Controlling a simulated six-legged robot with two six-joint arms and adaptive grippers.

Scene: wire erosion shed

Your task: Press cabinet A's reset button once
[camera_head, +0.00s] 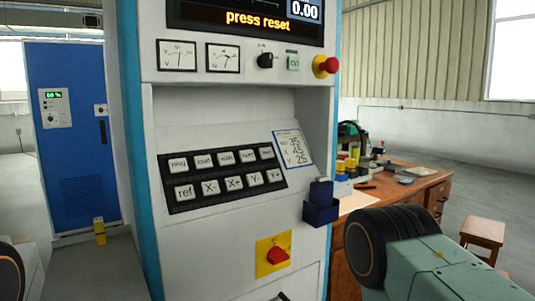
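A white and blue control cabinet (200,110) fills the middle of the head view. No letter A can be read on it. Its screen (262,14) shows "press reset" in orange and "0.00". A black keypad (222,179) on the sloped panel holds two rows of pale keys; the lower row reads ref, X-, X+, Y-, Y+. The upper labels are small, and I cannot tell which key is reset. A small green button (293,63) sits beside a black rotary knob (265,60). Neither gripper is in view; parts of my arms show at the lower corners.
A red emergency-stop button (325,66) and a red switch on a yellow plate (274,256) are on the cabinet. A dark blue holder (321,207) juts from its right edge. A blue cabinet (75,140) stands left, a cluttered wooden bench (400,200) and stool (484,232) right.

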